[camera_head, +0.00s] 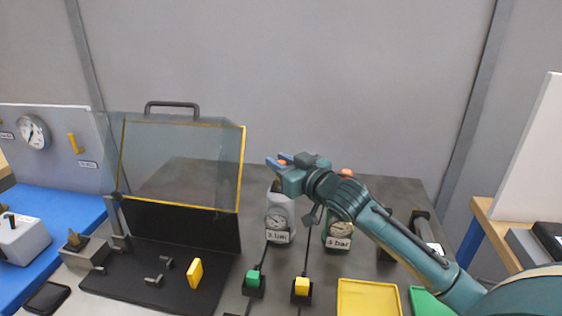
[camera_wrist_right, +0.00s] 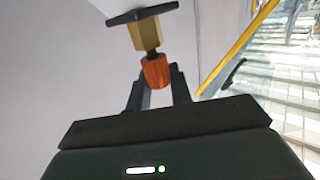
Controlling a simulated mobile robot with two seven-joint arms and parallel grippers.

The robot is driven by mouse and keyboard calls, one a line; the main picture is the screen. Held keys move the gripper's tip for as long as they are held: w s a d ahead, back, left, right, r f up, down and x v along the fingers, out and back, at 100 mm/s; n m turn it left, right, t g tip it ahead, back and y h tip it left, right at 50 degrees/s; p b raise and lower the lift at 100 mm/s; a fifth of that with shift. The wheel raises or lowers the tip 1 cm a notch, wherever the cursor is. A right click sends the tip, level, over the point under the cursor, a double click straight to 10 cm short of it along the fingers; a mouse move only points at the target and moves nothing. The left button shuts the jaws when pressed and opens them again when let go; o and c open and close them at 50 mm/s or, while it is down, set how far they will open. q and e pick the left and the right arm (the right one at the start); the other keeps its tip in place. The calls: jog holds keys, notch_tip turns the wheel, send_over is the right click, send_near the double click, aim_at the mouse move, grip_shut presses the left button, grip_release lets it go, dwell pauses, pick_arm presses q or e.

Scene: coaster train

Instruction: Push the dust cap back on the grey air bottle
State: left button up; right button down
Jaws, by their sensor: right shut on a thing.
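The grey air bottle (camera_head: 281,204) stands upright on the dark bench, with a gauge and a white label on its front. My right gripper (camera_head: 277,161) is at its top, partly hiding the valve. In the right wrist view my right gripper (camera_wrist_right: 157,88) is shut on the orange dust cap (camera_wrist_right: 156,72). The cap lines up with the dark stem of a brass valve (camera_wrist_right: 146,34) with a black cross handle (camera_wrist_right: 142,13). The cap's far end meets the stem; how deep it sits I cannot tell. A little orange shows between the fingers in the head view. My left gripper is not in view.
A green bottle (camera_head: 331,242) with an orange top (camera_head: 346,173) stands close on the right, partly behind my right arm. A clear yellow-edged guard (camera_head: 180,165) stands left. Green (camera_head: 253,280) and yellow (camera_head: 301,287) connectors and a yellow tray (camera_head: 368,298) lie in front.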

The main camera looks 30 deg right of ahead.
jog(key=shift+f, duration=0.55)
jog(key=c, duration=1.2)
grip_release()
jog(key=shift+o, duration=0.2)
jog(key=shift+s, duration=0.15)
jog(key=b+v, duration=0.2)
jog(key=v, duration=1.1)
